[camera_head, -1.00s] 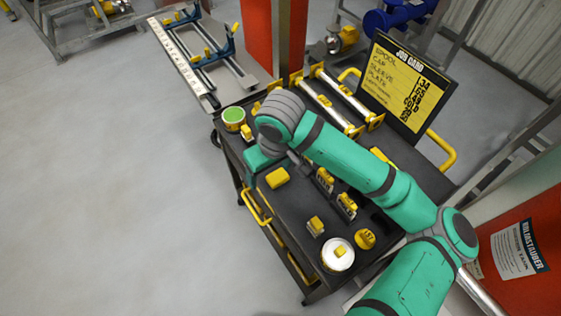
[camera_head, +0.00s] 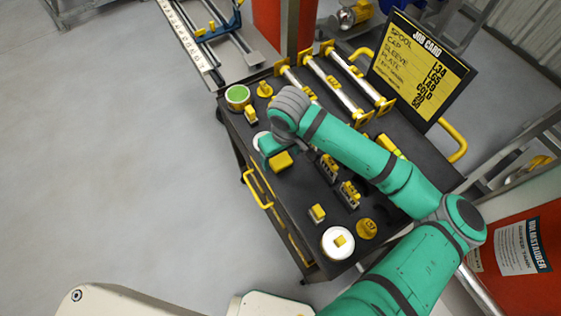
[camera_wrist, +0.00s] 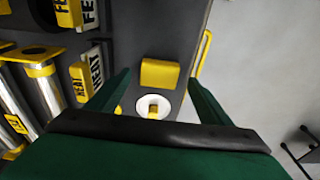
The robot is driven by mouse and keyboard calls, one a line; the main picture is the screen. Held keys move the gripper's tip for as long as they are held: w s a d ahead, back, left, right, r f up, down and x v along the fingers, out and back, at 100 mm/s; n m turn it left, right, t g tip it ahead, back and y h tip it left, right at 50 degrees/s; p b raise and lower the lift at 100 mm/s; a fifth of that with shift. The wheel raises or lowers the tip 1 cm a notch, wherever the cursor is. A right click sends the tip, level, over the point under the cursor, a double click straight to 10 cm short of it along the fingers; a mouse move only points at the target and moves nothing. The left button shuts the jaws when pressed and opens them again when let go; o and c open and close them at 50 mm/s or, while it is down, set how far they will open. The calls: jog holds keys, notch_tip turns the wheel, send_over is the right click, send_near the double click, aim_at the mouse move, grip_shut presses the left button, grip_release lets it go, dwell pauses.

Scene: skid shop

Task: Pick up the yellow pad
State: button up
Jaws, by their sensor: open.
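The yellow pad (camera_head: 281,161) is a small rounded block lying on the dark top of the cart (camera_head: 290,205). In the wrist view the pad (camera_wrist: 160,73) shows ahead, between and a little beyond the fingertips. My gripper (camera_wrist: 158,84) is open and empty, with one green finger on each side. In the head view my gripper (camera_head: 270,149) is just behind the pad and overlaps its far edge; I cannot tell its height above it. A white disc with a yellow knob (camera_wrist: 153,106) lies close to the pad, between the fingers in the wrist view.
Black-and-yellow labelled blocks (camera_head: 348,193) stand right of the pad. Another white disc (camera_head: 338,242) and a yellow knob (camera_head: 366,229) are nearer. A green-topped tin (camera_head: 238,96), steel shafts (camera_head: 330,78) and a job card (camera_head: 420,70) are behind. A yellow handle (camera_head: 257,188) edges the cart.

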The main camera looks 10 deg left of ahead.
jog(key=shift+w+f, duration=0.2)
jog(key=shift+f, duration=0.95)
jog(key=shift+a, duration=0.1)
jog(key=c, duration=1.1)
jog(key=shift+r, duration=0.15)
